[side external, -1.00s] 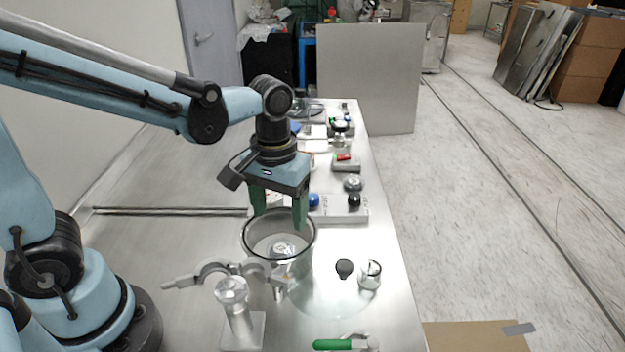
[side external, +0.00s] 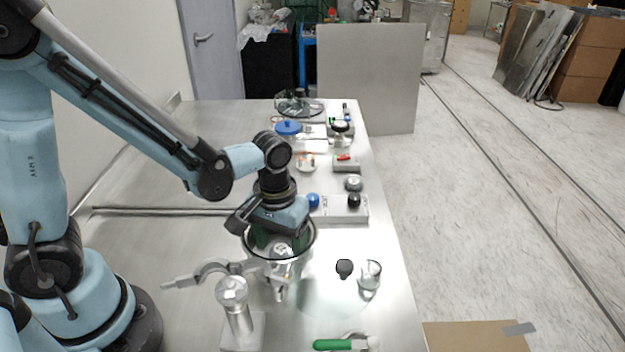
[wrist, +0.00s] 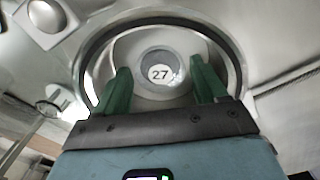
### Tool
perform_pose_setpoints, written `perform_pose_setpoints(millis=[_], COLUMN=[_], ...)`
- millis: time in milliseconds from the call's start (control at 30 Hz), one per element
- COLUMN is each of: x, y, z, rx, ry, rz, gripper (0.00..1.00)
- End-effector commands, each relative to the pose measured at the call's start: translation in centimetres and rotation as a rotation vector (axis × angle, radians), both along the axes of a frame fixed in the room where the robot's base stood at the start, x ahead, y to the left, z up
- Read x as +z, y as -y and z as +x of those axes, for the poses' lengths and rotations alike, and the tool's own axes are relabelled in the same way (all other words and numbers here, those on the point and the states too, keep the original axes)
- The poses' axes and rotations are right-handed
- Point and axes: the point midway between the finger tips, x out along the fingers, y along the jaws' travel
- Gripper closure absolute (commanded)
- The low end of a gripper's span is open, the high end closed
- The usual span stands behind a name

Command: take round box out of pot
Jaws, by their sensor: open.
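The pot (side external: 311,246) is a see-through round vessel with a dark rim, standing on the metal table and held by a grey clamp. In the wrist view the pot's rim (wrist: 90,50) circles my fingers. The round box (wrist: 161,73), grey with a white centre marked 27, lies inside the pot. My gripper (wrist: 161,76) points down into the pot, with its two green fingers open on either side of the box as seen from the wrist. The gap between fingertips and box is unclear. In the side view my gripper's body partly covers the pot's far rim.
A clamp arm (side external: 212,273) and a post with a clear knob (side external: 232,291) stand just in front of the pot. A small glass beaker (side external: 370,276) and a black stopper (side external: 344,268) are to its right. A panel with blue and black knobs (side external: 338,210) is behind.

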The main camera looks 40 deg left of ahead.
Motion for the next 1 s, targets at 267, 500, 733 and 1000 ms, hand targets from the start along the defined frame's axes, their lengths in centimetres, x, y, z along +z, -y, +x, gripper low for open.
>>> perform_pose_setpoints(millis=[267,500,733,1000], x=[-0.17,-0.16,-0.15,0.65], y=[-0.01,-0.02,-0.02,-0.01], z=[-0.03,-0.02,-0.02,0.00], rx=[0.000,0.000,0.000,0.000], ry=[0.000,0.000,0.000,0.000], rz=[0.000,0.000,0.000,0.000], gripper=[0.29,0.65,0.71,0.71])
